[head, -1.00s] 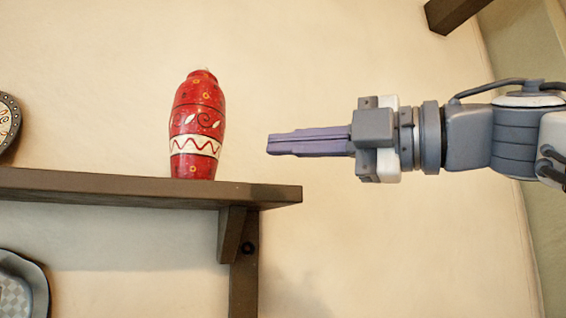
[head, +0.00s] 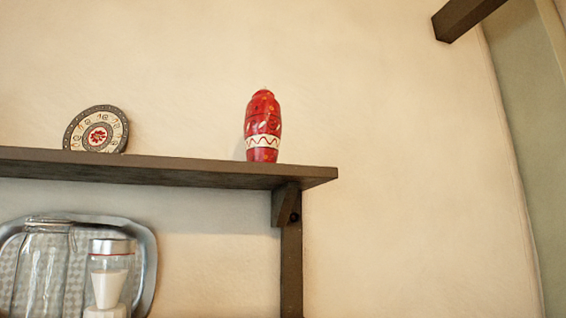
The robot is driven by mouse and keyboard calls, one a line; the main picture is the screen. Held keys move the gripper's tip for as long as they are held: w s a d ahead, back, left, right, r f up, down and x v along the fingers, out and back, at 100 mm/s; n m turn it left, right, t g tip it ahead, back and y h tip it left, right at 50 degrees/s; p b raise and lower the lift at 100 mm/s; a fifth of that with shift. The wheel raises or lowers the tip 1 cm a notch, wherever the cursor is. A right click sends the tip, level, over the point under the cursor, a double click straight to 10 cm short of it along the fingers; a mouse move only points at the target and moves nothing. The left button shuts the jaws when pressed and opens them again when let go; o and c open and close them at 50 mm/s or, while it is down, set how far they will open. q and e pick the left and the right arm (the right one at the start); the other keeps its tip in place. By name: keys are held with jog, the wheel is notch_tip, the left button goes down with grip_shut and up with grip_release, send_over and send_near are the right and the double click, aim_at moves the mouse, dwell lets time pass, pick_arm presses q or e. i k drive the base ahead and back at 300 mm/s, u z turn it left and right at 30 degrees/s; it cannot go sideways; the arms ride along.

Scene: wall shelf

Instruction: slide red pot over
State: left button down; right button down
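The red pot (head: 263,128), a tall red vase with a white patterned band, stands upright on the dark wooden wall shelf (head: 180,171), near the shelf's right end. A short stretch of bare shelf lies between the pot and that end. Neither of my grippers shows in the head view, so their state is hidden.
A round decorated plate (head: 97,129) leans at the wall on the shelf's left part, with a clear gap before the pot. Below, a metal tray (head: 150,262), a glass jar (head: 43,270) and a silver-lidded jar (head: 108,275) stand. A dark beam (head: 465,16) is upper right.

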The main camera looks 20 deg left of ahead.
aim_at(263, 123)
jog(key=u, duration=0.25)
jog(key=k, duration=0.25)
jog(key=z, duration=0.9)
jog(key=i, duration=0.65)
jog(key=u, duration=0.6)
jog(key=i, duration=0.55)
jog(key=u, duration=0.65)
